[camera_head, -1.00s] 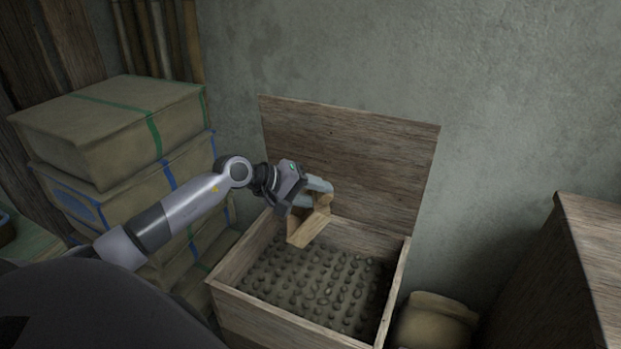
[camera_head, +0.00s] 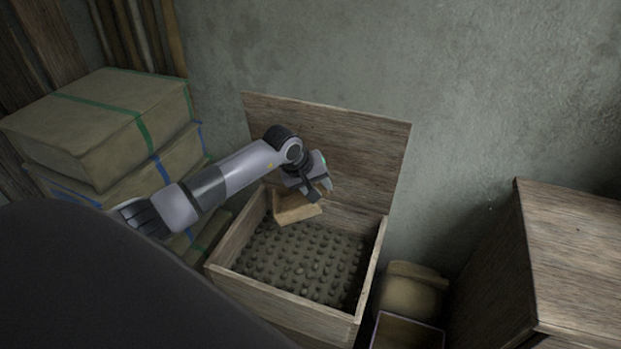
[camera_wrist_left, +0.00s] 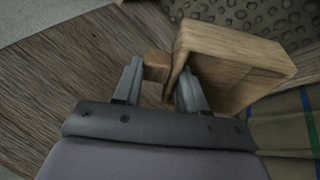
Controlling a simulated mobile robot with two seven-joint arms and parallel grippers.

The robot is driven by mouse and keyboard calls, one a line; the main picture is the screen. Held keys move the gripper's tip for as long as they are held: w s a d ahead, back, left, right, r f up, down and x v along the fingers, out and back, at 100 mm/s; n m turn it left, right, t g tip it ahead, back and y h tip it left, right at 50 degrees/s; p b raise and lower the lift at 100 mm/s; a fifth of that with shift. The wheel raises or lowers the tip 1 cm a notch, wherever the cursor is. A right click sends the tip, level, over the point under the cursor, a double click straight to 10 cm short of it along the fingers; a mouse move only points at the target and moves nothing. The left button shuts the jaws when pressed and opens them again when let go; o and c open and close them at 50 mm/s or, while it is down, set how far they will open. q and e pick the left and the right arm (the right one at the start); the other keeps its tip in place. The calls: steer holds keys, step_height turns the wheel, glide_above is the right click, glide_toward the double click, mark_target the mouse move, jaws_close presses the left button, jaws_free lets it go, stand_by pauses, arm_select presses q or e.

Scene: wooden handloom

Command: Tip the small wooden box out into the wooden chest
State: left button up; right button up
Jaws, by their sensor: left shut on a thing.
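The wooden chest (camera_head: 235,240) stands open against the wall, its lid (camera_head: 360,150) raised behind it. Its floor is covered with rows of small dark lumps. My left gripper (camera_head: 318,188) is over the back of the chest, shut on the small wooden box (camera_head: 295,211). The box is tilted. My right gripper is not in view.
Stacked wrapped bundles (camera_head: 100,125) with green and blue bands stand left of the chest. A tan sack (camera_head: 412,290) and a small open box (camera_head: 405,332) are right of it. A wooden cabinet (camera_head: 575,260) stands at the far right.

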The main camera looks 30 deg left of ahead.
arm_select(q)
steer(key=shift+w+d+g+y, duration=0.25)
steer(key=shift+w+g+y, duration=0.05)
steer(key=shift+y, duration=0.1)
steer(key=shift+w+d+f, duration=0.1)
steer(key=shift+w+d+f+m+g+y+b, duration=0.15)
steer(key=shift+w+d+f+g+y+b, duration=0.1)
steer(key=shift+g+y+b, duration=0.2)
steer(key=shift+w+d+f+m+g+y+b, duration=0.1)
steer(key=shift+d+f+m+g+y+b, duration=0.1)
steer(key=shift+g+y+b, duration=0.2)
steer(key=shift+w+d+g+y, duration=0.1)
steer(key=shift+g+y, duration=0.15)
steer(key=shift+y, duration=0.1)
